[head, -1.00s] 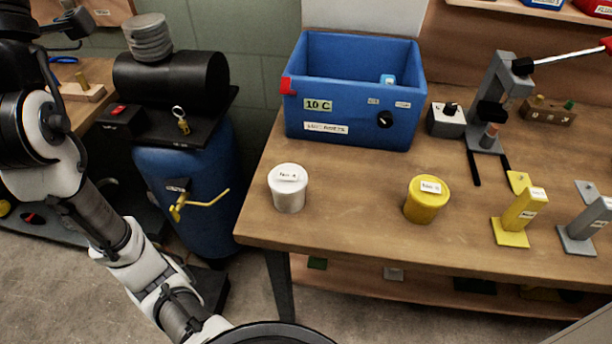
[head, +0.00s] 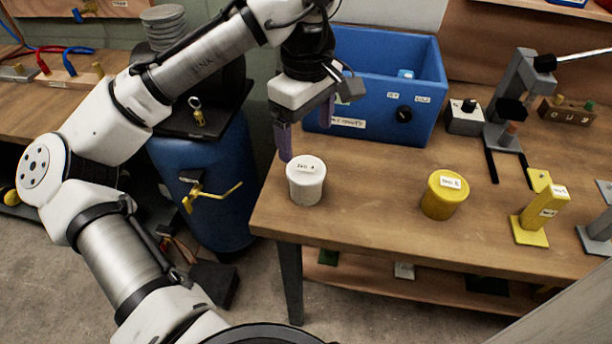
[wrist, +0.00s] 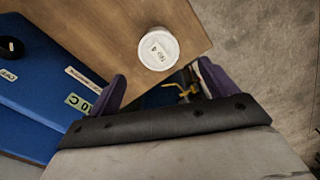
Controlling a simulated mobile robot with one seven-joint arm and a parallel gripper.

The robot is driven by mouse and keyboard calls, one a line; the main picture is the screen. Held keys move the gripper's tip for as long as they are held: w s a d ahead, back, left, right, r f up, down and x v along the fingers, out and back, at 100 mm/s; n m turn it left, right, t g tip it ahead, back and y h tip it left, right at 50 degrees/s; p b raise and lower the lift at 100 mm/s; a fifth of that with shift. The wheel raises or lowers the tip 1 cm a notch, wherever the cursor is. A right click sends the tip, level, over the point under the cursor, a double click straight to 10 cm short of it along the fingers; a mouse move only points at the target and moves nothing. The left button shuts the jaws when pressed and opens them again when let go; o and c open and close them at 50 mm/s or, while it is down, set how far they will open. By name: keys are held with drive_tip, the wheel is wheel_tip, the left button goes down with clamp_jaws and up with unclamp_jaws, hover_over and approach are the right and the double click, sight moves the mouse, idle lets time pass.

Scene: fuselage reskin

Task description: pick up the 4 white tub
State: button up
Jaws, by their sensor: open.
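The white tub (head: 306,181) stands upright on the wooden table near its left front corner, with a small label on its lid. In the wrist view the white tub (wrist: 158,50) shows from above, beyond the fingertips and between their lines. My gripper (head: 305,134) is open and empty, its purple fingers pointing down above and just behind the tub, near the blue bin's left front. In the wrist view my gripper (wrist: 160,85) shows both fingers spread wide. Nothing is between them, and they do not touch the tub.
A blue bin (head: 425,120) stands behind the tub, close to my gripper. A yellow tub (head: 442,195) stands to the right, with a yellow bracket (head: 540,215) beyond it. A blue tank (head: 205,190) stands left of the table. The wood between the two tubs is clear.

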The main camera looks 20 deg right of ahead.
sight(306, 169)
wheel_tip(306, 169, down, 11)
drive_tip(key=shift+r+p, duration=0.15)
drive_tip(key=shift+p, duration=0.5)
drive_tip(key=shift+c, duration=0.5)
drive_tip(key=shift+w, duration=0.1)
drive_tip(key=c, duration=0.9)
